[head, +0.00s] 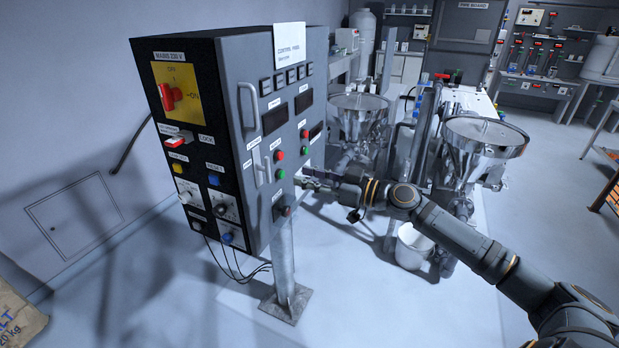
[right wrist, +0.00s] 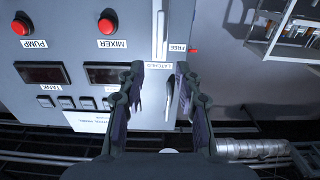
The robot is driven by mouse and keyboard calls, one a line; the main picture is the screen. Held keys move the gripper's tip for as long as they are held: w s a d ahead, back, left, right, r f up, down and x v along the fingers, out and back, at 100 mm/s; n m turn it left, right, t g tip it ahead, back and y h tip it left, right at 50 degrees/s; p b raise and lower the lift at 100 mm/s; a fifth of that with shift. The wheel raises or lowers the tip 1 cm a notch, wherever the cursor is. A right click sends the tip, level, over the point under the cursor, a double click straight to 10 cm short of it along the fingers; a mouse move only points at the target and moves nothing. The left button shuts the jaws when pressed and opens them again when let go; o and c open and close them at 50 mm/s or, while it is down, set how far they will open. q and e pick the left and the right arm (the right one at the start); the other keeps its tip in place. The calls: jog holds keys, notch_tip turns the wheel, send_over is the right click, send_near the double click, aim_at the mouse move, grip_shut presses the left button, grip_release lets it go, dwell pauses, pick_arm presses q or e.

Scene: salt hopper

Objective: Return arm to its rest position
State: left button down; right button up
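My right arm (head: 455,232) reaches in from the right in the head view. Its gripper (head: 312,183) is small there, beside the front face of the control cabinet (head: 228,95). In the right wrist view the two fingers of the right gripper (right wrist: 158,72) stand apart and open. The panel appears upside down behind them, with a latch label (right wrist: 160,66) and part of a pale handle (right wrist: 172,104) showing between the fingers. I cannot tell whether the fingers touch the panel. The left gripper is in neither view.
The cabinet stands on a metal post (head: 284,262). Steel hoppers (head: 484,140) stand to the right, with a white bucket (head: 411,246) below my arm. A salt sack (head: 18,318) lies lower left. Black cables (head: 236,262) hang under the cabinet. The front floor is clear.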

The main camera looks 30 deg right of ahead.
dwell(0.5)
jog(key=d+f+m+g+h, duration=0.1)
jog(key=d+f+m+h, duration=0.3)
jog(key=f, duration=0.7)
jog(key=s+d+f+m+h, duration=0.1)
jog(key=d+f+h, duration=0.1)
jog(key=d+f, duration=0.6)
jog(key=d+f+m+g+h, duration=0.1)
jog(key=d+f+m+h, duration=0.2)
jog(key=f, duration=1)
jog(key=s+d+f+g+h, duration=0.1)
jog(key=s+f+g, duration=0.1)
jog(key=s+f, duration=0.55)
jog(key=s+d+f+g+h, duration=0.15)
jog(key=s+f, duration=0.35)
jog(key=f, duration=0.6)
jog(key=s+a+f+g, duration=0.2)
jog(key=s+a+f, duration=0.3)
jog(key=s, duration=0.6)
jog(key=s+a+f+g, duration=0.3)
jog(key=s+a+f, duration=0.3)
jog(key=s+f, duration=0.3)
jog(key=s+a+f+g, duration=0.2)
jog(key=s+a+f, duration=0.3)
jog(key=s, duration=0.9)
notch_tip(320, 180, down, 2)
jog(key=shift+a+f+n, duration=0.1)
jog(key=shift+a+n, duration=0.2)
jog(key=shift+a, duration=0.05)
